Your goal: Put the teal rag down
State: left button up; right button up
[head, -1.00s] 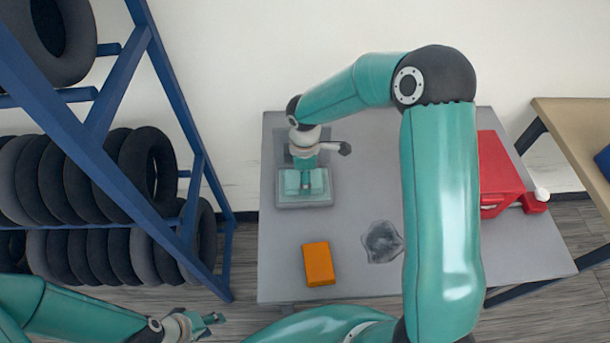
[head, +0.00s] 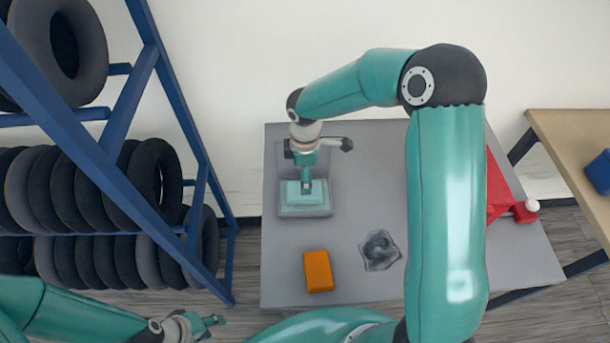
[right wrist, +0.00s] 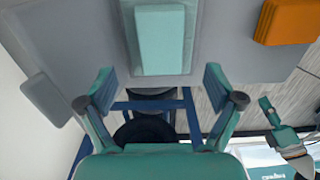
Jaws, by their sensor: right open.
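The teal rag (head: 290,190) looks like a flat folded block and lies in a shallow grey tray (head: 305,212) on the left part of the grey table. In the right wrist view the rag (right wrist: 160,38) lies flat inside the tray, ahead of my fingertips. My right gripper (head: 306,187) is above the rag and hides part of it in the head view. In the right wrist view this gripper (right wrist: 160,92) is open, with nothing between its fingers. My left gripper (head: 212,322) is off the table at the lower left; its jaw gap is unclear.
An orange block (head: 318,271) and a crumpled grey cloth (head: 380,250) lie on the table's near part. A red box (head: 498,190) at the right is partly hidden by my right arm. A blue tyre rack (head: 175,85) stands left, another table (head: 560,130) right.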

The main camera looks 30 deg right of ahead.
notch_tip(320, 180, up, 6)
jog(key=shift+f, duration=0.25)
dwell(0.5)
